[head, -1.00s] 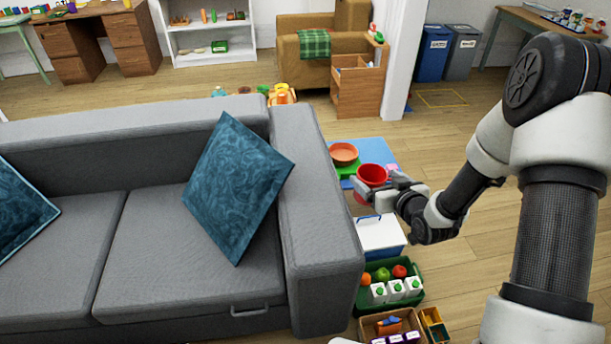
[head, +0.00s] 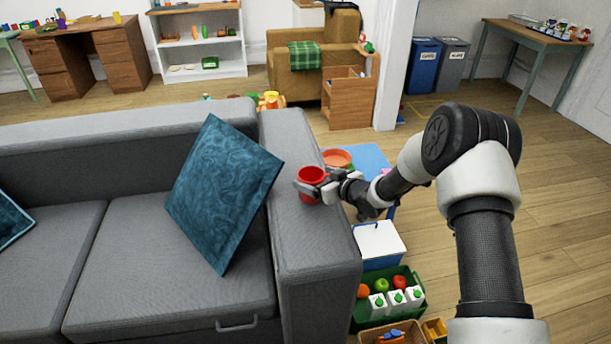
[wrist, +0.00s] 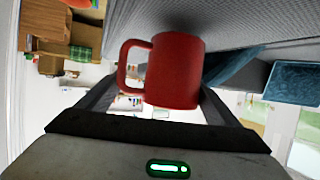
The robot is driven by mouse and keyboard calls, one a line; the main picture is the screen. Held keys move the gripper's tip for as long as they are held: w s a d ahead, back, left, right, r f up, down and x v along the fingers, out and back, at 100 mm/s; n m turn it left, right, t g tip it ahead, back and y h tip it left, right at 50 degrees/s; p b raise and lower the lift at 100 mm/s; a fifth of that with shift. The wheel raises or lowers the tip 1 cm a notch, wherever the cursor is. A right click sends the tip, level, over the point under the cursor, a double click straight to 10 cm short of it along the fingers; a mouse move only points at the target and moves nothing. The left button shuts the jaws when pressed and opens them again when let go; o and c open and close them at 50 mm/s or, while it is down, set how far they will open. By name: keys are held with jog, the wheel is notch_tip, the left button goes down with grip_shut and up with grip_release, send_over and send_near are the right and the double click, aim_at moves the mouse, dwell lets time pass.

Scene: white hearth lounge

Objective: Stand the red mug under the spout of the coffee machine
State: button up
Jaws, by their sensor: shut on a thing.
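The red mug (head: 311,183) is in my gripper (head: 316,187), above or beside the right arm of the grey sofa in the head view. The gripper is shut on the mug. In the wrist view the red mug (wrist: 174,71) shows large between the two dark fingers, with its handle to the left. In the head view the mug's opening faces up and it looks roughly upright. I cannot tell whether it touches the sofa arm. I see no coffee machine in either view.
The grey sofa (head: 312,240) with a teal cushion (head: 224,190) fills the left. Right of it stand a blue box with a white lid (head: 379,240) and a green crate (head: 418,308) of fruit and cartons. A table (head: 530,32) stands far right. Wooden floor lies open at right.

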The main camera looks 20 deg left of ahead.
aim_at(310, 174)
jog(key=shift+w+a, duration=0.95)
jog(key=shift+a, duration=0.15)
jog(key=b+x, duration=0.1)
jog(key=x, duration=0.2)
jog(key=shift+f, duration=0.1)
jog(key=shift+f+b, duration=0.2)
jog(key=shift+b, duration=0.1)
jog(key=o, duration=1.3)
